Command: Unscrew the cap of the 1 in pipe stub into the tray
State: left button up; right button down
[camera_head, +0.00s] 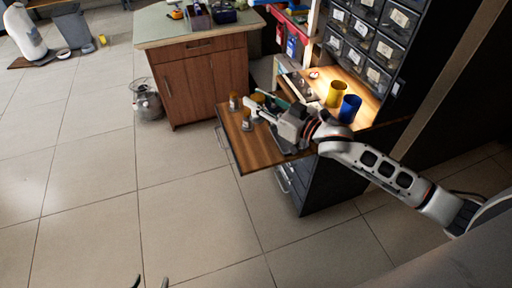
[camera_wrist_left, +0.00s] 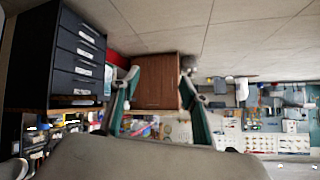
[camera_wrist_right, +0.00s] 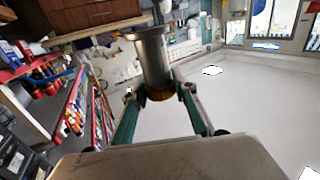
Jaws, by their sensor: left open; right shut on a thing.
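My right gripper (camera_wrist_right: 158,94) is shut on a brass-coloured cap (camera_wrist_right: 160,93) at the near end of a grey metal pipe stub (camera_wrist_right: 152,58). The stub widens to a rim at its far end; whether it touches the board cannot be told. In the head view my right gripper (camera_head: 264,107) is over the pull-out wooden board (camera_head: 250,147). Capped stubs stand at the board's left side, one (camera_head: 233,101) clear of the gripper. My left gripper (camera_wrist_left: 160,97) is open and empty; its tips (camera_head: 150,282) show at the head view's bottom edge. The tray cannot be identified with certainty.
A yellow cup (camera_head: 335,93) and a blue cup (camera_head: 349,108) stand on the lit worktop, near a flat grey object (camera_head: 299,84). Drawer bins (camera_head: 366,45) rise behind. A wooden cabinet (camera_head: 203,80) stands left of the board. The tiled floor in front is clear.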

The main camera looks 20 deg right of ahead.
notch_tip(320, 180, down, 16)
jog(key=b, duration=0.5)
jog(key=shift+f+b, duration=0.3)
jog(key=shift+f, duration=0.6)
jog(key=shift+r, duration=0.15)
jog(key=shift+f, duration=0.2)
pick_arm(q)
jog(key=shift+w+d+f+h, duration=0.15)
jog(key=shift+w+d+f, duration=0.1)
jog(key=shift+d, duration=0.2)
jog(key=shift+w+d+f+h, duration=0.1)
jog(key=shift+w+d+h, duration=0.1)
jog(key=shift+d, duration=0.25)
pick_arm(e)
jog(key=c, duration=1.6)
grip_release()
jog(key=shift+f, duration=0.1)
